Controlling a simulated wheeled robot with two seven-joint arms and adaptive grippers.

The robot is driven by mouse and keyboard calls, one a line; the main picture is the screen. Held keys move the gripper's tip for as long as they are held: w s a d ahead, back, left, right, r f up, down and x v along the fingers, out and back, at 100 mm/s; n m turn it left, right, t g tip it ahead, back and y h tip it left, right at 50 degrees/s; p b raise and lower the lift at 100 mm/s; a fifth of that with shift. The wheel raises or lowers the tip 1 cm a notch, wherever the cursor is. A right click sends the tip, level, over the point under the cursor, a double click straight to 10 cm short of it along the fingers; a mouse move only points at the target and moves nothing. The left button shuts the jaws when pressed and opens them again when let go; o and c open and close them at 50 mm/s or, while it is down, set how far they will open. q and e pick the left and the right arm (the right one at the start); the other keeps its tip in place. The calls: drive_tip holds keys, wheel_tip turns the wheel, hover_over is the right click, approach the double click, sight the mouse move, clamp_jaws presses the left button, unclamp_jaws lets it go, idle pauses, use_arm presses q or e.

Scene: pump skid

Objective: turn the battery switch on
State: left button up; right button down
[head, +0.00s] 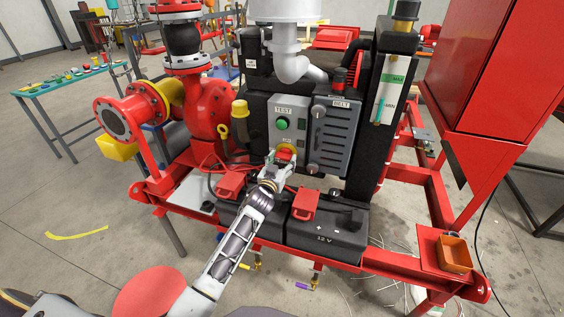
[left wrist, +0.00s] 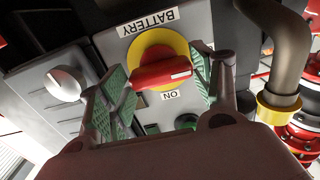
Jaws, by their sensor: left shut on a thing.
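The battery switch (head: 286,150) is a red handle on a yellow disc, low on the grey panel with the green TEST button. In the left wrist view the red handle (left wrist: 160,73) lies crosswise, slightly tilted, with a white mark near its right end. An upside-down BATTERY label (left wrist: 148,22) is above it and an upside-down ON label (left wrist: 170,95) below it. My left gripper (head: 278,163) is at the switch, its green-padded fingers at both ends of the handle, shut on it. The handle's contact with each pad is hard to see. My right gripper is not in view.
The green TEST button (head: 282,124) sits just above the switch. A grey louvred panel (head: 333,137) with knobs is to the right. Black batteries (head: 330,232) with red terminal covers (head: 305,203) stand below my wrist. A yellow-capped pipe (head: 240,110) is close on the left.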

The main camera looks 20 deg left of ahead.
use_arm(q)
drive_tip(key=shift+m, duration=0.3)
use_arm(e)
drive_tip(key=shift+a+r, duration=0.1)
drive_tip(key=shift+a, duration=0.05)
use_arm(q)
drive_tip(key=shift+m+p, duration=0.35)
drive_tip(key=shift+m, duration=0.85)
drive_tip(key=m, duration=0.3)
drive_tip(key=shift+m, duration=0.3)
drive_tip(key=m+p, duration=0.1)
drive_tip(key=m, duration=0.3)
drive_tip(key=shift+m, duration=0.3)
drive_tip(key=m, duration=0.3)
drive_tip(key=shift+m, duration=0.3)
drive_tip(key=shift+f+m, duration=0.1)
drive_tip(key=shift+m, duration=1.5)
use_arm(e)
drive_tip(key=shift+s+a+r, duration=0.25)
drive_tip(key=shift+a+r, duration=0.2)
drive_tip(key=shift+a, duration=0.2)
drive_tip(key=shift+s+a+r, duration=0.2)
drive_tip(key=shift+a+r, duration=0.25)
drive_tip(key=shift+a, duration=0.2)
